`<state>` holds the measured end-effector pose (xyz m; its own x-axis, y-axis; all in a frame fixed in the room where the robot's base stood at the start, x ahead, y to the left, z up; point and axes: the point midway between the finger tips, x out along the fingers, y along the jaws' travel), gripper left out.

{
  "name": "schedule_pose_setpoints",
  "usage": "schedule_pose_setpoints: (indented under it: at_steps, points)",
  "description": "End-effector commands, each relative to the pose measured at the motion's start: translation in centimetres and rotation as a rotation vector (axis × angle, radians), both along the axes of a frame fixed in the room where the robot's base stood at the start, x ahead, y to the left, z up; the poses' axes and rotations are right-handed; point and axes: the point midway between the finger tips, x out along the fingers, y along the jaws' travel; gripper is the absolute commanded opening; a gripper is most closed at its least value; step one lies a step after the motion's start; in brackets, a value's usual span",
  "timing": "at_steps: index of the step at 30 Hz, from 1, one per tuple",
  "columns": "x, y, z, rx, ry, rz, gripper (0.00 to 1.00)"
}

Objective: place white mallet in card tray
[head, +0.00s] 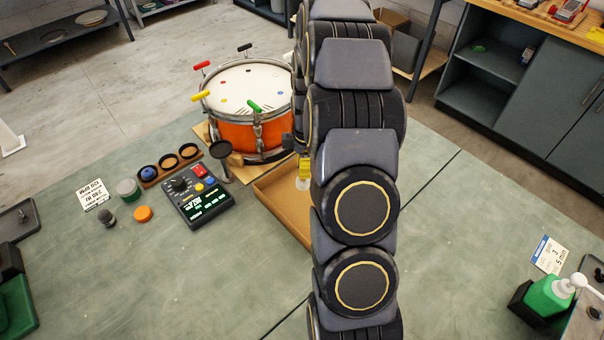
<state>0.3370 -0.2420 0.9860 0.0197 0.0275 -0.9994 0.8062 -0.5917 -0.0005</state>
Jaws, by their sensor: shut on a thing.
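The card tray (283,214) is a shallow brown tray on the bench in front of the drum, and my arm covers its right part. A small white piece (303,184), which looks like the white mallet, shows at the left edge of my arm over the tray. Just above it is a yellow and dark part of my gripper (305,166). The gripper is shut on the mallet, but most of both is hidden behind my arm. I cannot tell whether the mallet touches the tray floor.
The orange drum (234,127) with coloured mallets on its rim stands behind the tray. A black control box (197,202), a cup rack (170,166) and an orange puck (142,214) are to the left. A green pump bottle (548,297) is at right. The front bench is clear.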

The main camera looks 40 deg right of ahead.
Motion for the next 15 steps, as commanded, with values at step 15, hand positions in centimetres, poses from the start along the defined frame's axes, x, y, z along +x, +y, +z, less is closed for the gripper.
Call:
schedule_pose_setpoints:
  at_steps: [15]
  points:
    - [2.6, -1.9, -4.5, 0.000, 0.000, -0.001, 0.00]
